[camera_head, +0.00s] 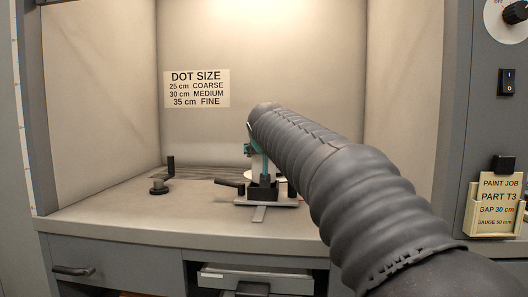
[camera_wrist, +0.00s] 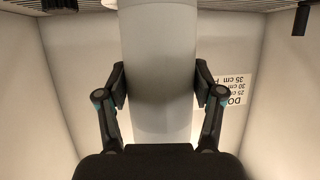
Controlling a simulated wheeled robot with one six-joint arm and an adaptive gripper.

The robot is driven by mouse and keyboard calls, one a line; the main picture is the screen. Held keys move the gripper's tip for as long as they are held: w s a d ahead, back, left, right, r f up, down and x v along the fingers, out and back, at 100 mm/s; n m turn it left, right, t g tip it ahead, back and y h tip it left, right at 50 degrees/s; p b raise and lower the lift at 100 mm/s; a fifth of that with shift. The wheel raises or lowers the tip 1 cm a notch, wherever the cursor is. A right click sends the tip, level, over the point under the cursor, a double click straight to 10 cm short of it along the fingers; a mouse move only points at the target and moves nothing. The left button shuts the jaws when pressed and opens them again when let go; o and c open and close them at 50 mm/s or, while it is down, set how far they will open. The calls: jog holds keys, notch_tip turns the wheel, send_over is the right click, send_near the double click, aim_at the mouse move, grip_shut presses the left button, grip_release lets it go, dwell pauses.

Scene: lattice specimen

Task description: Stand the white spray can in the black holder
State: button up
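The white spray can (camera_wrist: 160,60) fills the middle of the wrist view as a pale upright cylinder. My gripper (camera_wrist: 160,86) has a finger pad against each side of it. In the head view my gripper (camera_head: 258,150) shows only in part, with teal on its finger, and my dark sleeved arm hides most of the can. The black holder (camera_head: 262,193) stands on a grey bar on the bench, directly below my gripper in the picture. I cannot tell whether the can's foot is above the holder or inside it. The holder is not clearly visible in the wrist view.
A black crank handle (camera_head: 160,183) stands on the bench to the left. Another dark handle (camera_head: 229,183) is close beside the holder's left. A pale disc (camera_head: 280,177) shows partly behind my arm. Booth walls enclose the back and sides. The left front bench (camera_head: 130,222) is clear.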

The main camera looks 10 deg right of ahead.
jog(key=shift+r, duration=0.1)
jog(key=c, duration=0.5)
jog(key=shift+s+f+b, duration=0.1)
jog(key=shift+f+b, duration=1.8)
jog(key=shift+f, duration=0.15)
dwell(1.5)
jog(key=o, duration=1.1)
jog(key=shift+o, duration=0.4)
jog(key=shift+s+r, duration=0.1)
jog(key=shift+b+v, duration=0.45)
jog(key=shift+v, duration=1.95)
